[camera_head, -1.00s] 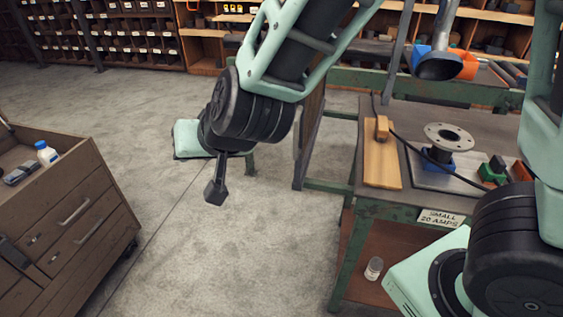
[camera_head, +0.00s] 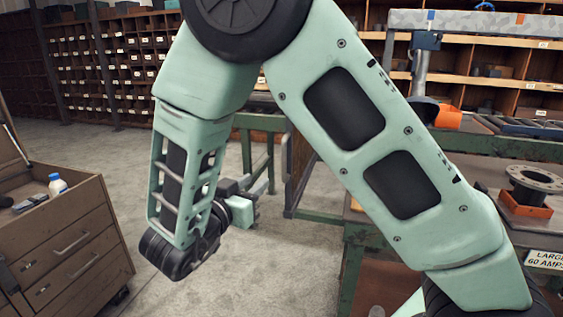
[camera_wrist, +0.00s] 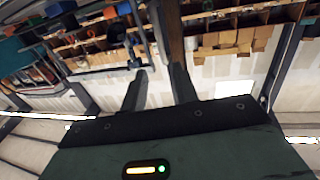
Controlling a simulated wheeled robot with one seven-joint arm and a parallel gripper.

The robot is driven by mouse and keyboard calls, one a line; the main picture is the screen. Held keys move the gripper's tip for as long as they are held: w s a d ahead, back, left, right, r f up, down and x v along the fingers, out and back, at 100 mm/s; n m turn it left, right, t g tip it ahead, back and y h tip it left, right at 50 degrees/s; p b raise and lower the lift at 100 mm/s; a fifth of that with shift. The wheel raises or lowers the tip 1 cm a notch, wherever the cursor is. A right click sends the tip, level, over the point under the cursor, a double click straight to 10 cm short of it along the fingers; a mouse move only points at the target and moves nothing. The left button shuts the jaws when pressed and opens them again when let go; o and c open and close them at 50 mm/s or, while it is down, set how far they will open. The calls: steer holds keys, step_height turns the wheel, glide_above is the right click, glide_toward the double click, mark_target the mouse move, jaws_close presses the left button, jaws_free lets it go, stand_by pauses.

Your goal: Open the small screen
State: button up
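No small screen can be clearly made out in these views. A sign (camera_head: 545,260) reading "LARGE 60 AMPS" hangs on the bench front at the right in the head view; no "SMALL" sign shows now. My gripper (camera_head: 266,184) is left of the bench in the head view, behind my wrist, with its fingers pointing up and right. In the wrist view my gripper (camera_wrist: 158,78) has its two fingers apart, with nothing held between them. A brown upright panel (camera_head: 300,160) stands in a green frame beside the bench, partly hidden by my arm.
A flanged pipe (camera_head: 536,179) sits on an orange base (camera_head: 525,208) on the bench, which my arm largely covers. A wooden drawer cabinet (camera_head: 65,240) with a white bottle (camera_head: 57,184) stands at left. Shelves (camera_head: 130,60) line the back. Floor between cabinet and bench is clear.

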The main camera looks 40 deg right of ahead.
mark_target(283, 160)
steer(key=p+x, duration=0.1)
steer(key=x, duration=1.4)
steer(key=shift+p, duration=0.3)
jaws_close()
